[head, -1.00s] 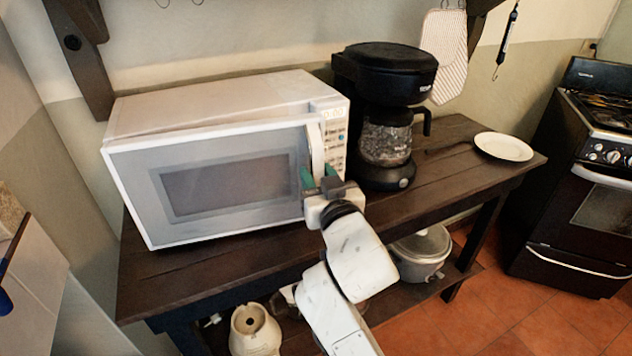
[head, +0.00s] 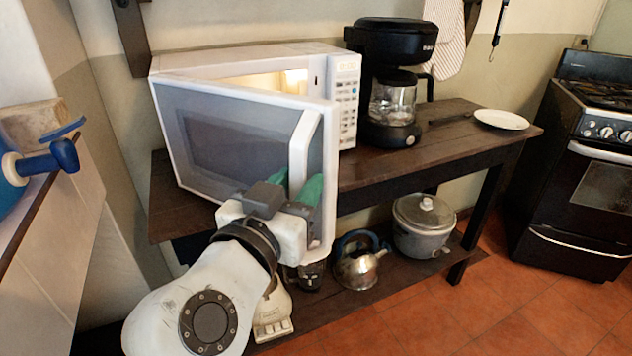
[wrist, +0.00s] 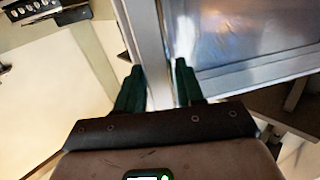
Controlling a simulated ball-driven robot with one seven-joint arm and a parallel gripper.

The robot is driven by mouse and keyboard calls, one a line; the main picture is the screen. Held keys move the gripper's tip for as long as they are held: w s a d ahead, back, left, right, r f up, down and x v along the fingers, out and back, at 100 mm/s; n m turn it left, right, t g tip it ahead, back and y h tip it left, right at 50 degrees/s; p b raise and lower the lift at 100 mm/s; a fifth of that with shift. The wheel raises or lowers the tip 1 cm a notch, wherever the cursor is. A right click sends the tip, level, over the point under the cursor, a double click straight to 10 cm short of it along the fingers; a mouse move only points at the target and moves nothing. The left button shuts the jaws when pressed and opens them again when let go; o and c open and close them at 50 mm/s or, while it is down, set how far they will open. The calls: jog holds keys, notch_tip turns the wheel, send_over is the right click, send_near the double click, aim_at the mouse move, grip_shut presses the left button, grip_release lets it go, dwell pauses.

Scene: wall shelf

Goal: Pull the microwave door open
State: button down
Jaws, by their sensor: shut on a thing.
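The white microwave (head: 346,100) stands on the dark wooden table, and its lit inside shows above the door. Its door (head: 225,148) is partly open, hinged at the left, with its right edge swung out towards me. My gripper (head: 295,188) is shut on the door's white vertical handle (head: 302,145), near its lower end. In the wrist view the green fingers (wrist: 160,85) stand on either side of a pale upright bar, the handle (wrist: 146,40). The door's glass (wrist: 240,35) shows to the right there. The gripper hides the door's lower middle.
A black coffee maker (head: 388,85) stands right of the microwave on the table (head: 440,140), with a white plate (head: 501,119) farther right. A kettle (head: 358,262) and a pot (head: 424,225) sit on the lower shelf. A counter with a blue-handled thing (head: 50,160) is at the left.

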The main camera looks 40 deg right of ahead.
jog(key=a, duration=0.8)
jog(key=shift+s+a+b, duration=0.2)
jog(key=shift+s+b, duration=0.05)
jog(key=shift+b, duration=0.2)
jog(key=shift+r, duration=0.1)
jog(key=c, duration=0.8)
grip_release()
jog(key=shift+d, duration=0.1)
jog(key=s+r+p, duration=0.3)
jog(key=s+r, duration=0.9)
jog(key=s, duration=0.2)
jog(key=shift+d+r, duration=0.3)
jog(key=shift+r, duration=0.1)
